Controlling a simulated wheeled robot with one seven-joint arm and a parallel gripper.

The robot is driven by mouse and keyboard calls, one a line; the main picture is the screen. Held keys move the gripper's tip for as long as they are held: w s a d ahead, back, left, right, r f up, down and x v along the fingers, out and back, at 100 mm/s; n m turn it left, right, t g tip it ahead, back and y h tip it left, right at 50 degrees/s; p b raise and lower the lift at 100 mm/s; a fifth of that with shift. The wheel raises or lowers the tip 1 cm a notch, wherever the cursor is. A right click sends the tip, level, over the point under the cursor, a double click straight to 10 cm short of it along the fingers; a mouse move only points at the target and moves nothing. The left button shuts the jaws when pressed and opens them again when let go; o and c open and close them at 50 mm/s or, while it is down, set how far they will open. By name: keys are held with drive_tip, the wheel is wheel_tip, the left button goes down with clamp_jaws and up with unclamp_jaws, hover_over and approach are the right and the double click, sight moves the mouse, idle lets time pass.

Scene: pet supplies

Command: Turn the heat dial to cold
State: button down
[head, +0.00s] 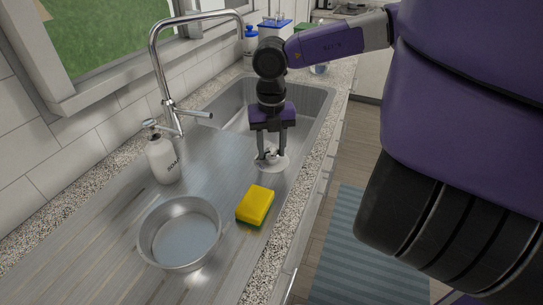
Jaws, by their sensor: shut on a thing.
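A white round dial (267,165) with a small raised knob sits at the near end of the sink, by the counter's right edge. I take it for the heat dial. My gripper (271,153) points straight down over it, with its two fingers on either side of the knob, shut on it. The fingers partly cover the knob. No cold marking or pointer can be made out at this size, so I cannot tell the dial's setting.
A yellow sponge (256,203) and a metal bowl (180,232) lie on the steel drainboard in front. A soap bottle (163,160) and a tall faucet (160,75) stand to the left. The sink basin (225,110) is behind. A blue-lidded container (275,27) stands farther back.

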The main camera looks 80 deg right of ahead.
sight(271, 151)
drive_tip(key=shift+n+b, duration=0.8)
drive_tip(key=shift+n, duration=0.4)
drive_tip(key=c, duration=0.8)
unclamp_jaws()
drive_tip(key=shift+c, duration=0.2)
drive_tip(key=shift+r, duration=0.15)
wheel_tip(271, 151, up, 8)
drive_tip(key=p, duration=0.3)
drive_tip(key=shift+f+p, duration=0.2)
drive_tip(key=shift+p, duration=0.2)
